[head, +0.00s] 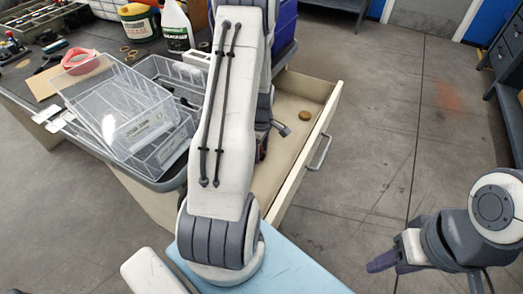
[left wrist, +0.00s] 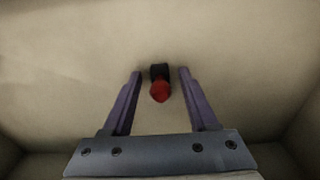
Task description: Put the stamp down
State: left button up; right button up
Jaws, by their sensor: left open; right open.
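The stamp, a black block with a red rounded part, shows in the left wrist view (left wrist: 160,84) against the pale drawer floor. My left gripper (left wrist: 158,82) is open, with one purple finger on each side of the stamp and a visible gap on both sides. Whether the stamp rests on the floor is hard to tell from straight above. In the head view my left arm reaches into the open drawer (head: 322,128) and hides most of that gripper and the stamp. My right gripper (head: 385,262) is open and empty above the floor at the lower right.
A round brown object (head: 305,117) lies in the drawer's far part. Clear plastic boxes (head: 122,112) sit in a grey tray (head: 178,181) on the bench. A white bottle (head: 176,26) and a yellow-green tub (head: 139,23) stand behind. The floor right of the drawer is clear.

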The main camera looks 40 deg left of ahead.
aim_at(261, 147)
pick_arm(q)
notch_tip(261, 147, up, 12)
jog(key=p, duration=0.3)
jog(key=shift+r, duration=0.15)
jog(key=s+d+r+m, duration=0.1)
jog(key=d+r+m, duration=0.2)
jog(key=d+m, duration=0.35)
jog(key=s+d+r+m, duration=0.1)
jog(key=d+r+m, duration=0.2)
jog(key=d, duration=0.6)
jog(key=s+d+r+m, duration=0.1)
jog(key=d+r+m, duration=0.2)
jog(key=d+m, duration=0.35)
jog(key=s+d+r+m+h, duration=0.1)
jog(key=s+d+r+m, duration=0.2)
jog(key=s+d+m, duration=0.8)
jog(key=s+m, duration=0.1)
jog(key=s, duration=0.2)
jog(key=shift+s+d+r, duration=0.3)
jog(key=shift+r, duration=0.1)
notch_tip(261, 147, up, 19)
jog(key=p, duration=1.9)
jog(key=shift+r, duration=0.15)
